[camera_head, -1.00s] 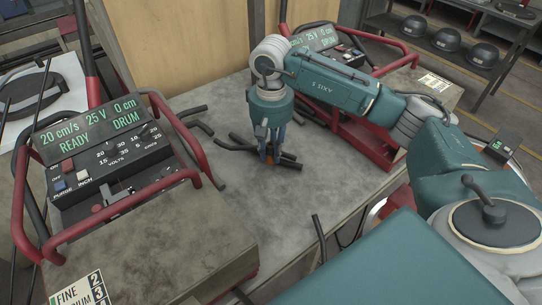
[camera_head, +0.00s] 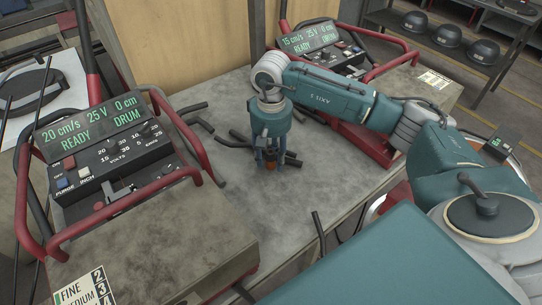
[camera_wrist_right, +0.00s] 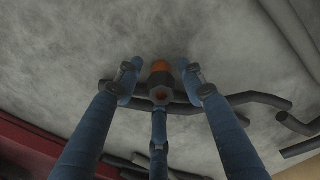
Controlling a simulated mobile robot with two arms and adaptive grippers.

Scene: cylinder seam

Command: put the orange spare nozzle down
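The orange spare nozzle (camera_head: 270,166) is at the table top among dark bent rods, below my right gripper (camera_head: 270,160). In the right wrist view the nozzle (camera_wrist_right: 161,72) shows an orange body and a dark end with a hole facing the camera. My right gripper (camera_wrist_right: 159,90) is open around it, with narrow gaps visible between the nozzle and the two side fingers. The third finger points at it from below in the picture; whether that one touches cannot be told. The nozzle's contact with the table is hard to see. My left gripper is out of view.
Dark bent rods (camera_wrist_right: 258,99) lie close around the nozzle. A red-framed control box (camera_head: 115,150) stands at left, another (camera_head: 335,60) behind at right. A wooden panel (camera_head: 190,40) rises at the back.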

